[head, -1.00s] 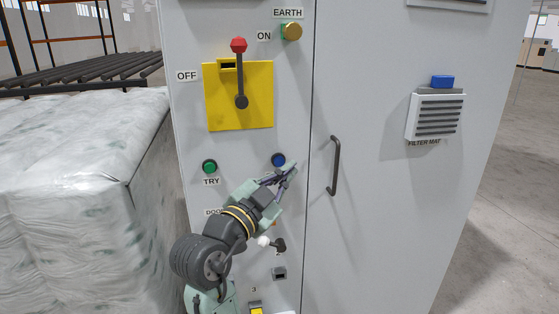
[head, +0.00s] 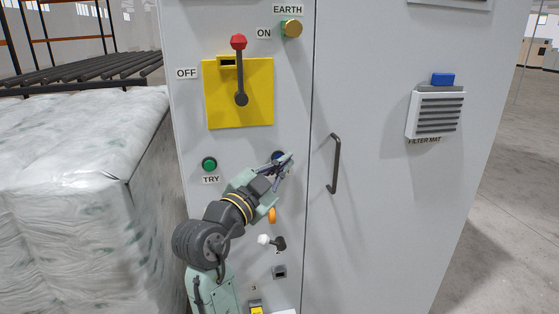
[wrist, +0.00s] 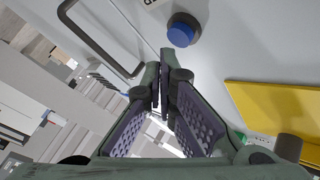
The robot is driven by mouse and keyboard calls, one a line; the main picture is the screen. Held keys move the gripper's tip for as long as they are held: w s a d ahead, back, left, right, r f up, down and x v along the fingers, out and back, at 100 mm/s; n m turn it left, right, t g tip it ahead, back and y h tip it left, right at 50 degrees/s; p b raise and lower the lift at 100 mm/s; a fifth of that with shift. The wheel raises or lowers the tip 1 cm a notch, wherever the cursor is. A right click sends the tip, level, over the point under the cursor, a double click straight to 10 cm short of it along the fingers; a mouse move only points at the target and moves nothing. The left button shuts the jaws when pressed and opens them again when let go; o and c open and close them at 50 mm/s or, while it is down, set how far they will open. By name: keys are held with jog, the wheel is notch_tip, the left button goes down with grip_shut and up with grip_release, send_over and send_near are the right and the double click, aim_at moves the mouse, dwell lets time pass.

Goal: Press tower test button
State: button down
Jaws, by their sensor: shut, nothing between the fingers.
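A blue round button (head: 276,155) sits on the grey cabinet face, right of the green button (head: 209,164) labelled TRY. My gripper (head: 289,158) is shut and empty, its tips in front of the cabinet at the blue button's right edge and partly covering it. In the wrist view the blue button (wrist: 181,31) shows in full with its dark collar, beyond the closed fingertips (wrist: 162,75) and a little to their right. The fingertips look apart from it. No label reading tower test is legible, so I cannot tell which button bears that name.
A yellow plate (head: 257,113) carries a red-knobbed lever (head: 239,70) above. A dark door handle (head: 337,165) stands out right of my gripper. A black-and-white switch (head: 272,242) and an orange part (head: 272,215) lie below. Wrapped bales (head: 80,190) stand left.

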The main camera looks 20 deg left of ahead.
dwell(0.8)
jog(key=shift+w+a, duration=0.25)
jog(key=shift+w, duration=0.1)
jog(key=shift+w+a+b, duration=0.25)
jog(key=shift+w+b, duration=0.1)
jog(key=shift+b, duration=0.05)
dwell(0.8)
jog(key=shift+s, duration=0.1)
jog(key=shift+s+d, duration=0.5)
jog(key=shift+s, duration=0.1)
jog(key=shift+s, duration=0.1)
jog(key=s+d, duration=0.1)
jog(key=s, duration=0.1)
jog(key=s+d+b, duration=0.1)
jog(key=s, duration=0.1)
jog(key=shift+d, duration=0.4)
dwell(0.6)
